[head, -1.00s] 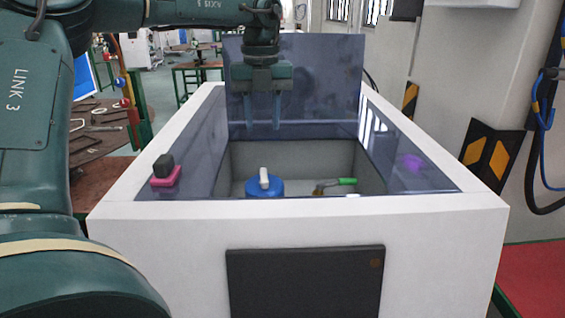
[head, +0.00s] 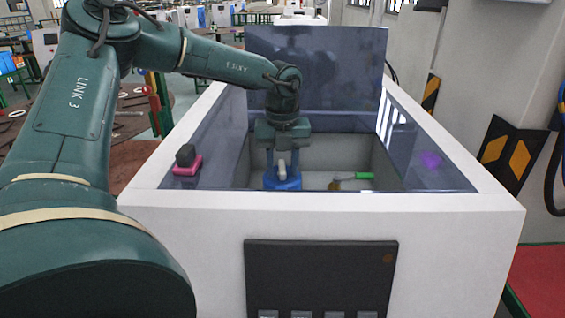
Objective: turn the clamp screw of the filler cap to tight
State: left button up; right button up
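The filler cap (head: 283,185) is a blue round part inside the open-topped well of the white generator housing. Its white clamp screw (head: 282,168) stands upright on top of the cap. My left gripper (head: 283,163) points down right above the cap, with one finger at each side of the white screw. The fingers look apart, with no clear contact on the screw. They hide part of the cap and its surroundings. My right gripper is not in view.
A green-handled valve lever (head: 356,176) lies right of the cap in the well. A black knob on a pink base (head: 187,161) sits on the left ledge. A purple spot (head: 431,160) shows on the right ledge. A raised dark lid (head: 340,80) stands behind.

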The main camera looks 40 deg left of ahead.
pick_arm(q)
jog(key=shift+c, duration=0.2)
grip_shut()
